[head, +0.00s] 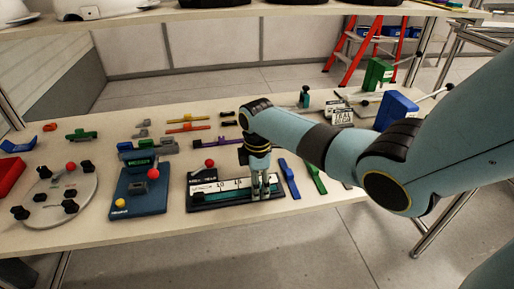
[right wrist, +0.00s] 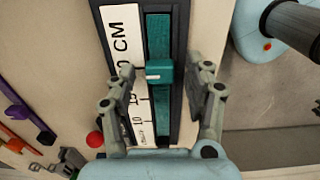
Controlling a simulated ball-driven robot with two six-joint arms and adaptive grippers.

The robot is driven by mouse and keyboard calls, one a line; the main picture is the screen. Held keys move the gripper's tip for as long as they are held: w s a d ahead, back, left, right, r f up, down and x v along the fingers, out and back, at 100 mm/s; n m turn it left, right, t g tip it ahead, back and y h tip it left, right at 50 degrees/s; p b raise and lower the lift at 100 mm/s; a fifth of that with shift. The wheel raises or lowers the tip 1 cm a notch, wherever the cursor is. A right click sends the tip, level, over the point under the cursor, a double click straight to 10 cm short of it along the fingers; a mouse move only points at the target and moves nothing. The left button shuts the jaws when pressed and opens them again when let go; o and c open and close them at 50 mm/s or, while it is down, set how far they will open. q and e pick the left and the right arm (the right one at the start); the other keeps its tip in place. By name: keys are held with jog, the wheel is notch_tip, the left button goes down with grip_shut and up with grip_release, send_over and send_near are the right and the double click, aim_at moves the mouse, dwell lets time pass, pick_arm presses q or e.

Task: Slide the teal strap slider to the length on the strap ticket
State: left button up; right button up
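The teal slider (right wrist: 158,72) sits on its teal strap in a dark track board (right wrist: 182,30) with a white centimetre scale (right wrist: 123,35). In the right wrist view it is beyond the 15 mark; the marking beside it is partly hidden by a finger. My right gripper (right wrist: 160,70) is open, with a finger on each side of the slider and a visible gap to each. In the head view my right gripper (head: 261,192) hides the slider over the board (head: 200,207). The strap ticket (head: 342,115) stands at the back right; it reads TEAL, its number too small to read surely. My left gripper is out of view.
A blue device (head: 138,200) with a green display and a round grey plate (head: 55,198) with black knobs are left of the board. Blue (head: 289,178) and green (head: 315,177) straps lie to its right.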

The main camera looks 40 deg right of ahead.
jog(key=shift+r, duration=0.15)
notch_tip(320, 180, up, 12)
dwell(0.5)
jog(key=shift+f, duration=0.2)
